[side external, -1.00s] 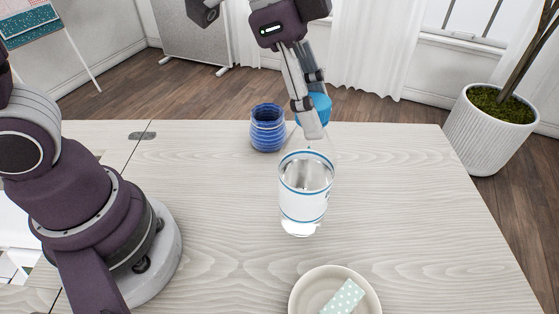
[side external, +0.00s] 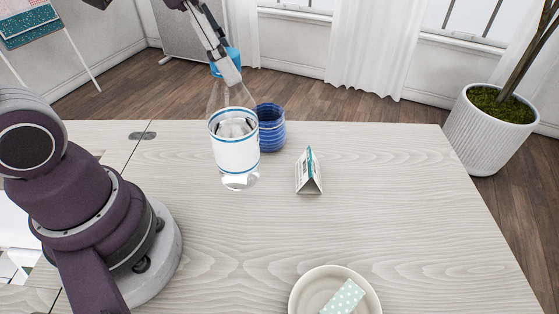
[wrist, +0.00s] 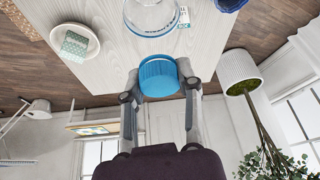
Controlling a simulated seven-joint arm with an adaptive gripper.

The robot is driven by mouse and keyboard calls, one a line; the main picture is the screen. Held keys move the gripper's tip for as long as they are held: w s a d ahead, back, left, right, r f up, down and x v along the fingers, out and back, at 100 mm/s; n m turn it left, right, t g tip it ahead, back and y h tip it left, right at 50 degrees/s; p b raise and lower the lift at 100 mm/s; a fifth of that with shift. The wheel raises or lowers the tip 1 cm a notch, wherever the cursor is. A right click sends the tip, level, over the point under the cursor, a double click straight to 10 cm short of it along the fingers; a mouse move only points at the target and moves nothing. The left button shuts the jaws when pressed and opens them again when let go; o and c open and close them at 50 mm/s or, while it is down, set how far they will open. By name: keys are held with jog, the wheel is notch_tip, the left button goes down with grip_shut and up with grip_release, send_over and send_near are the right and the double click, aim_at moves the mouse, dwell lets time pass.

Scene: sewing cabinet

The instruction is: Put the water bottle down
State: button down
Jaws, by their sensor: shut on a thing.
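The water bottle (side external: 235,154) is clear with a white label band edged in blue and a blue cap. In the side view it is upright or nearly so, left of the table's middle, partly in front of the blue jar. I cannot tell whether its base touches the table. My gripper (side external: 231,76) is shut on the bottle near its cap. In the wrist view my gripper (wrist: 160,80) has a finger on each side of the blue cap (wrist: 158,76), and the bottle's clear body (wrist: 150,14) extends beyond it.
A ribbed blue jar (side external: 271,128) stands close to the bottle's right. A small folded card (side external: 308,172) stands right of it. A bowl (side external: 302,295) holding a dotted green block (side external: 343,298) is at the front. The table's right side (side external: 420,200) is clear. A potted plant (side external: 490,130) stands beyond the table.

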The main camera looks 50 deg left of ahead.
jog(key=s+a+r+n+y, duration=0.15)
jog(key=a+n+y, duration=0.35)
jog(key=a+n, duration=1.15)
jog(key=a+f+m, duration=0.3)
jog(key=f, duration=0.4)
jog(key=shift+w, duration=0.15)
jog(key=shift+a+f, duration=0.1)
jog(key=shift+f, duration=0.05)
jog(key=c, duration=0.8)
grip_release()
jog(key=shift+o, duration=0.2)
